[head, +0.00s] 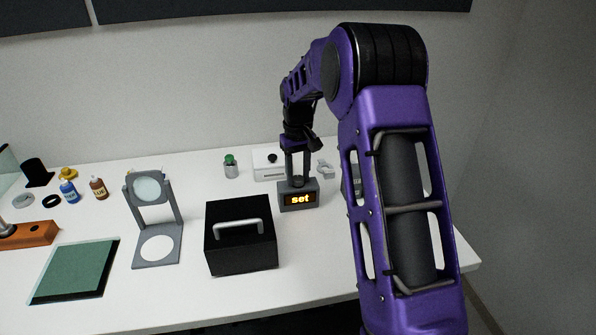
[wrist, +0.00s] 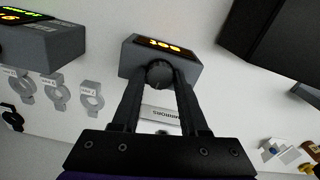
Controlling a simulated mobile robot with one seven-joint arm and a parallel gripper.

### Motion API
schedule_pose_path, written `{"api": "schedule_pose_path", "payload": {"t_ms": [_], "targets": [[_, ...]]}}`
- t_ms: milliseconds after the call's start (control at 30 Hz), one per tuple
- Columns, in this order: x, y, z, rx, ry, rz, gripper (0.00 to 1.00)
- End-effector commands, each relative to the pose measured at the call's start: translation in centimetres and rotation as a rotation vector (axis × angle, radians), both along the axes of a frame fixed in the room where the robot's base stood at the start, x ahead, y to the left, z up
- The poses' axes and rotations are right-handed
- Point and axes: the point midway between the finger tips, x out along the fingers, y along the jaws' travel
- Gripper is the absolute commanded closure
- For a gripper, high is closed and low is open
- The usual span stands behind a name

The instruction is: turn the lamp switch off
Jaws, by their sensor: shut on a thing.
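A small grey box (head: 284,203) with a lit orange display reading "set" stands on the table below my gripper (head: 298,179). The box (wrist: 190,67) also shows in the wrist view, with its display inverted. A round dark knob (wrist: 160,74) on it sits between my fingertips (wrist: 158,82), and my gripper is shut on this knob. No label names it as the lamp switch, so I cannot tell from the frames whether it is that. In the head view my fingers hide the knob.
A black box with a handle (head: 240,255) stands in front. A white box (head: 265,172) labelled "MIRRORS" stands behind. A grey stand with a lens (head: 172,215), a green mat (head: 75,268) and small bottles (head: 98,188) are at left. Another display unit (wrist: 45,48) stands beside the grey box.

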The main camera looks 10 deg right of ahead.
Motion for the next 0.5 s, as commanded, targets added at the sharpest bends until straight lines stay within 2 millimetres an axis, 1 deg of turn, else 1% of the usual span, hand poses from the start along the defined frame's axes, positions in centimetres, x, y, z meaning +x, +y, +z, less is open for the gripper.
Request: {"api": "schedule_pose_path", "payload": {"t_ms": [200,500], "targets": [[0.07,-0.03,0.12,0.001,-0.003,0.064,1.00],[0.09,-0.02,0.08,0.000,-0.003,0.086,1.00]]}}
